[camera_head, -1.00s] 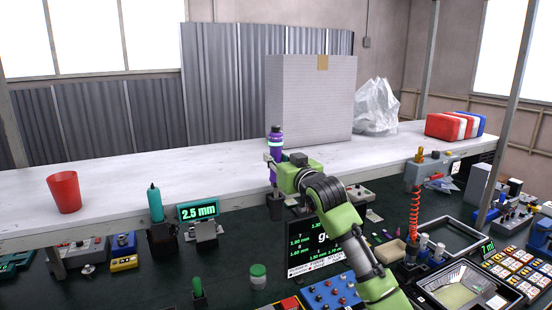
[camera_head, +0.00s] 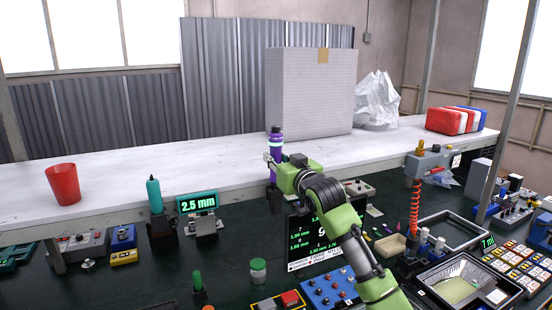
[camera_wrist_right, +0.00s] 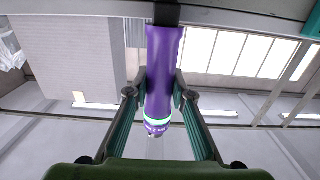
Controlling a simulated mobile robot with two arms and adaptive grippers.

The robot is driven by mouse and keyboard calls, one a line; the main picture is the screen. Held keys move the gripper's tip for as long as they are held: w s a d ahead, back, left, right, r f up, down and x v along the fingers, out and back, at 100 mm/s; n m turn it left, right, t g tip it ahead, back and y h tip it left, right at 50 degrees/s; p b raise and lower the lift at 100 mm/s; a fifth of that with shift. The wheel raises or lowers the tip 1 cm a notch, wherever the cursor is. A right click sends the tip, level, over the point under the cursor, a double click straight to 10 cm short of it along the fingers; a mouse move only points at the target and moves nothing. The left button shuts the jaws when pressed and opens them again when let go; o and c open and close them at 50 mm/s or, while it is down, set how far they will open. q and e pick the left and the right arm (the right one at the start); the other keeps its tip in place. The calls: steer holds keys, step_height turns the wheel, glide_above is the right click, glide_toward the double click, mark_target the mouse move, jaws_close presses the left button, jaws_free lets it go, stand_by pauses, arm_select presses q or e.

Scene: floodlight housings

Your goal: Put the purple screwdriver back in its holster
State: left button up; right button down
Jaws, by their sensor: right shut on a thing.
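The purple screwdriver (camera_head: 276,150) stands upright near the middle of the head view, its teal-banded end up. My right gripper (camera_head: 273,163) is shut on it from the side. In the right wrist view the screwdriver (camera_wrist_right: 162,70) lies between the two fingers (camera_wrist_right: 160,85). A black holster (camera_head: 276,202) is directly below the screwdriver in the head view. The screwdriver's lower end meets a black part (camera_wrist_right: 167,14) at the top of the wrist view; how deep it sits is hidden. My left gripper is not in view.
A teal screwdriver (camera_head: 154,197) stands in another black holder, beside a 2.5 mm display (camera_head: 197,204). A red cup (camera_head: 63,184) and a large grey box (camera_head: 311,95) are on the white shelf (camera_head: 120,175). A dark screen (camera_head: 318,243) stands near my right arm.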

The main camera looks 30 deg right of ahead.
steer(key=shift+f+b, duration=0.65)
steer(key=shift+f, duration=0.5)
steer(key=c, duration=1.7)
jaws_free()
steer(key=shift+s, duration=0.1)
steer(key=shift+f, duration=0.2)
steer(key=s, duration=1.2)
steer(key=shift+a+r, duration=0.2)
steer(key=shift+a, duration=0.2)
steer(key=shift+f, duration=0.1)
